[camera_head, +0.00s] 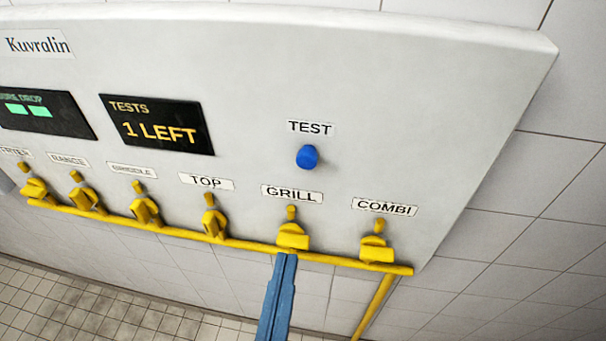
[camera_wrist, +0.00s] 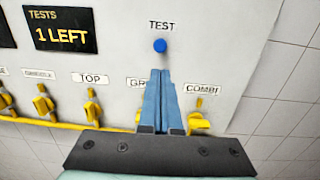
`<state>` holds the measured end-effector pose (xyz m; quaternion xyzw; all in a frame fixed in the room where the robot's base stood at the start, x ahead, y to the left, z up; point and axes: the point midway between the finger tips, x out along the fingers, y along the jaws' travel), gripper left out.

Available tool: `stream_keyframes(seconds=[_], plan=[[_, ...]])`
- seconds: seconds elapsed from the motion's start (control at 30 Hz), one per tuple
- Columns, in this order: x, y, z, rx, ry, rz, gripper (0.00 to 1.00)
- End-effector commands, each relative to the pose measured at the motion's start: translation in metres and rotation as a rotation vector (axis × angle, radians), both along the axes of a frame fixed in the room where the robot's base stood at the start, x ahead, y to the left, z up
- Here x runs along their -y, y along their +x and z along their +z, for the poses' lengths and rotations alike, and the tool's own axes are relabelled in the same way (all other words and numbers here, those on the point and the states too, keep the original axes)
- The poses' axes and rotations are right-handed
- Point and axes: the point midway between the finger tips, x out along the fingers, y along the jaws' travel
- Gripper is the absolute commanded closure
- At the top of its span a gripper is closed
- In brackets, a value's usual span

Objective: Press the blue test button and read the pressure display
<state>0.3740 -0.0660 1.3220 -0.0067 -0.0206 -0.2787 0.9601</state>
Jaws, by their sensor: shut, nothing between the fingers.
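The blue test button (camera_head: 307,157) sits on the pale panel under a "TEST" label. It also shows in the wrist view (camera_wrist: 160,46), just beyond my fingertips. My gripper (camera_head: 286,257) has blue fingers, shut with nothing between them. In the wrist view my gripper (camera_wrist: 161,72) points up at the button, its tips below it in the picture; I cannot tell the gap in depth. In the head view the tips are below the button, in front of the GRILL valve. The pressure display (camera_head: 40,114) is partly cut off at the left edge; it shows two green blocks under partly visible lettering, "DROP".
A tests display (camera_head: 156,124) reads "TESTS 1 LEFT". Yellow valves, among them TOP (camera_head: 213,222), GRILL (camera_head: 293,239) and COMBI (camera_head: 377,251), line a yellow pipe (camera_head: 241,244) along the panel's lower edge. The panel (camera_head: 430,120) is bare right of the button.

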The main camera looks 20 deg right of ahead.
Motion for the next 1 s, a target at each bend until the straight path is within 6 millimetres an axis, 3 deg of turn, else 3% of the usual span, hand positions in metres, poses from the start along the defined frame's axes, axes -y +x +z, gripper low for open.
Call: stream_keyframes(seconds=[0.27,0.33,0.7,1.0], plan=[[0.015,0.023,0.002,0.007,0.002,-0.003,1.00],[0.024,0.036,0.009,0.003,-0.001,-0.004,1.00],[0.063,0.098,0.010,0.002,0.001,-0.003,1.00],[0.075,0.117,0.007,0.001,0.002,0.000,1.00]])
